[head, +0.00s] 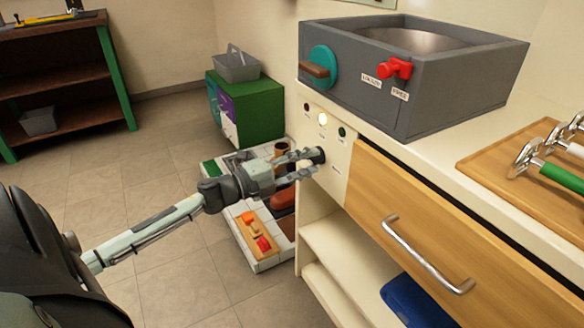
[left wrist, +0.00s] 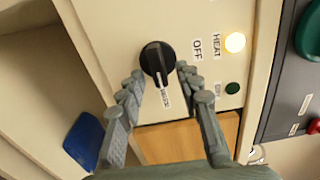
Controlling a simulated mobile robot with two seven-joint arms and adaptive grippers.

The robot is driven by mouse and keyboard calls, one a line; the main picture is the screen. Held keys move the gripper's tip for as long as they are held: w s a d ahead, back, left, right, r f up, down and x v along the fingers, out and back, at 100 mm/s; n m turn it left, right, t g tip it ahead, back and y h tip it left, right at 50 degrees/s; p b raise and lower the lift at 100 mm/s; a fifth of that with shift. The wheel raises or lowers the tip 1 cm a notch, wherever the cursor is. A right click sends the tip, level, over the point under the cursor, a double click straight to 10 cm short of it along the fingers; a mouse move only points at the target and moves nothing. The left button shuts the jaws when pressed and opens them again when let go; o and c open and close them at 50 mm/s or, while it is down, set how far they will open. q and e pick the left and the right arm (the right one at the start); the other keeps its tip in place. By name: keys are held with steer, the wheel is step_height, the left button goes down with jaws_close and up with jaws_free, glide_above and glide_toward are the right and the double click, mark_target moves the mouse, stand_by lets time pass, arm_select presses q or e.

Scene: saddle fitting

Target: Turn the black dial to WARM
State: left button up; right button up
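The black dial (left wrist: 157,62) is on the cream panel in the left wrist view, with a pale line on its face pointing toward the lower edge. It also shows in the head view (head: 319,155). A small label beside that end is too blurred to read surely; OFF and HEAT are printed to its right. My left gripper (left wrist: 160,74) is open, one fingertip on each side of the dial's lower part. Whether the fingers touch it I cannot tell. My right gripper is not in view.
A lit lamp (head: 322,118) sits between a dark red and a green lamp above the dial. A grey basin box (head: 440,85) with a teal knob and red tap stands on the counter. A wooden drawer (head: 430,220) is right of the panel. A tray of parts (head: 265,262) lies below my gripper.

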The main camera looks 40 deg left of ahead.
arm_select(q)
steer(key=v, duration=1.1)
steer(key=shift+s, duration=0.25)
